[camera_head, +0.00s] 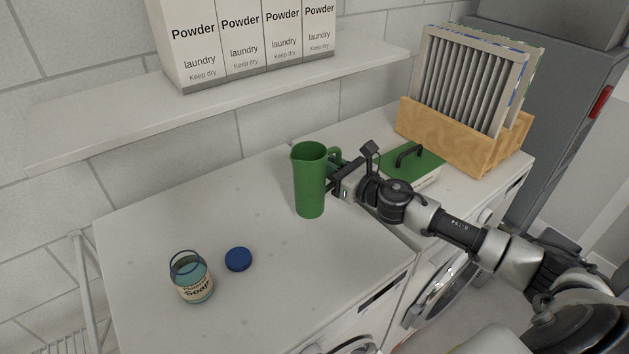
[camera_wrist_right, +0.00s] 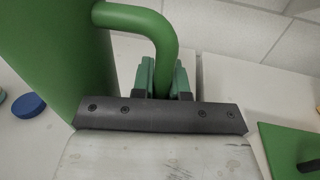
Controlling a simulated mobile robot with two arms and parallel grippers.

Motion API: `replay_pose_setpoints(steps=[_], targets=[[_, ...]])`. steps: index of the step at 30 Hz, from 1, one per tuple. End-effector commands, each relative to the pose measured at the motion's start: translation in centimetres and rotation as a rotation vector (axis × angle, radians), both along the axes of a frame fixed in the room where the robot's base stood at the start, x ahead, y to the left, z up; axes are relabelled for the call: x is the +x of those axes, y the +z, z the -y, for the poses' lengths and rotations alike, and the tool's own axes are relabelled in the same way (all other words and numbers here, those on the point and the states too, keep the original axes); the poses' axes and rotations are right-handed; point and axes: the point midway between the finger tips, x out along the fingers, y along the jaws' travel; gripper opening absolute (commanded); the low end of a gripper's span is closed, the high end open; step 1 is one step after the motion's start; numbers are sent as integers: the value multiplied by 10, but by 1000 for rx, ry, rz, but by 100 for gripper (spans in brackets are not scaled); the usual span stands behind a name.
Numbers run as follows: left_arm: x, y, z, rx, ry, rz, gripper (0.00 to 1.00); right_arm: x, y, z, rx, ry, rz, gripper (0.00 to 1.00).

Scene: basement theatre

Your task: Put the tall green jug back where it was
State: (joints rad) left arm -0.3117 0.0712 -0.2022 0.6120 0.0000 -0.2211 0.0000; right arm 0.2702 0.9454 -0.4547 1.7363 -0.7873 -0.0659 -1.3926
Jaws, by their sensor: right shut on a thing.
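The tall green jug (camera_head: 309,183) stands upright over the white machine top (camera_head: 250,216), near its right side. I cannot tell whether its base touches the top. Its handle faces right. My right gripper (camera_head: 337,178) comes in from the right and is shut on the jug's handle. In the right wrist view the jug's body (camera_wrist_right: 62,55) fills the upper left, and the handle (camera_wrist_right: 146,18) runs down between the fingertips of the right gripper (camera_wrist_right: 162,78). My left gripper is not in view.
A soap jar (camera_head: 193,279) and a blue lid (camera_head: 238,259) lie at front left. Powder boxes (camera_head: 247,45) stand on the wall shelf (camera_head: 120,121). The machine top's back left is clear.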

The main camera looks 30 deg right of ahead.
Motion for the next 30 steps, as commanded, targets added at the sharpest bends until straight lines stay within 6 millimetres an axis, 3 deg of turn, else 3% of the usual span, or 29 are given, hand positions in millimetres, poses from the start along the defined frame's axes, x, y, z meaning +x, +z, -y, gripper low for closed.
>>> replay_pose_setpoints(steps=[6,10,18,30], targets=[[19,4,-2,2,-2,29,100,24,-18,-21,5,-1,2,0],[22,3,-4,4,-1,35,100,28,-24,-24,2,-1,2,0],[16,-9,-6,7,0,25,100,28,-60,-24,5,-1,-1,0],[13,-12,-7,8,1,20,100,28,-65,-24,1,0,1,0]])
